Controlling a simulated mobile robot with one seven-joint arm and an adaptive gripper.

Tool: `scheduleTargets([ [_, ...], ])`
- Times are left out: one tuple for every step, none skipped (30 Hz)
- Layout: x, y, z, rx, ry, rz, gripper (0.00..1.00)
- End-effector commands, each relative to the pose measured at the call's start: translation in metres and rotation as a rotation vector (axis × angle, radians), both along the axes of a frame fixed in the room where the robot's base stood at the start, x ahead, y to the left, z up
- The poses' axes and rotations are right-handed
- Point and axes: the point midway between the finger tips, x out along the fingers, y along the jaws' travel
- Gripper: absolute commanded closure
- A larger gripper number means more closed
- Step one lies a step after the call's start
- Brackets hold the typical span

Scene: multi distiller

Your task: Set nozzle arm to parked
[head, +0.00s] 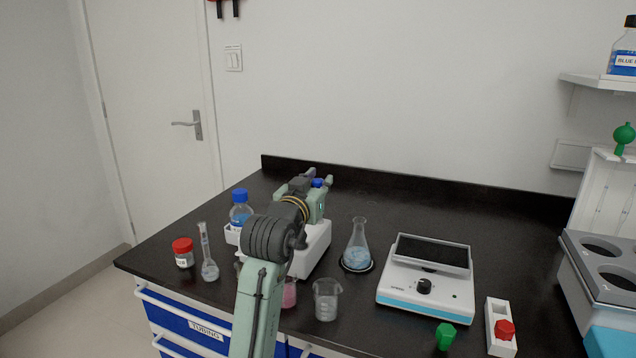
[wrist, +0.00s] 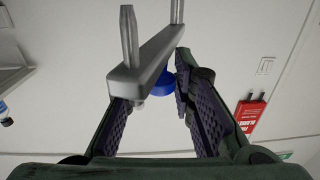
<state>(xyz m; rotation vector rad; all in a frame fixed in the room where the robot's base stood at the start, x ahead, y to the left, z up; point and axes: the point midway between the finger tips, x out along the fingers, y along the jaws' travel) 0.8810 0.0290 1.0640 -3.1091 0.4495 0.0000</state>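A grey nozzle arm (wrist: 150,65) with two metal rods crosses between my gripper's fingers in the wrist view. A blue round part (wrist: 163,86) sits just behind it. My gripper (wrist: 157,98) is open, its purple-ridged finger pads spread apart. The near end of the nozzle arm lies close to the left pad; whether they touch I cannot tell. In the head view, my gripper (head: 318,197) is above the white distiller body (head: 314,250), which my arm partly hides. Part of the nozzle arm (head: 310,173) shows just beyond the gripper.
The back right bench is clear.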

Motion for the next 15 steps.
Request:
scheduleTargets([
  [-0.0001, 0.0000, 0.0000, 0.000, 0.000, 0.000, 0.82],
  [-0.0001, 0.0000, 0.0000, 0.000, 0.000, 0.000, 0.84],
  [-0.0001, 0.0001, 0.0001, 0.000, 0.000, 0.000, 0.87],
  [-0.0001, 0.0001, 0.0001, 0.000, 0.000, 0.000, 0.89],
  [-0.0001, 0.0001, 0.0001, 0.000, 0.000, 0.000, 0.91],
  [-0.0001, 0.0001, 0.0001, 0.000, 0.000, 0.000, 0.94],
  [-0.0001, 0.0001, 0.0000, 0.000, 0.000, 0.000, 0.96],
  [-0.0001, 0.0001, 0.0000, 0.000, 0.000, 0.000, 0.98],
  [-0.0001, 0.0001, 0.0000, 0.000, 0.000, 0.000, 1.00],
  [-0.0001, 0.0001, 0.0000, 0.000, 0.000, 0.000, 1.00],
  [-0.0001, 0.0001, 0.0000, 0.000, 0.000, 0.000, 1.00],
  [-0.0001, 0.0001, 0.0000, 0.000, 0.000, 0.000, 1.00],
  [-0.0001, 0.0001, 0.0000, 0.000, 0.000, 0.000, 1.00],
  [-0.0001, 0.0001, 0.0000, 0.000, 0.000, 0.000, 1.00],
  [-0.0001, 0.0001, 0.0000, 0.000, 0.000, 0.000, 1.00],
])
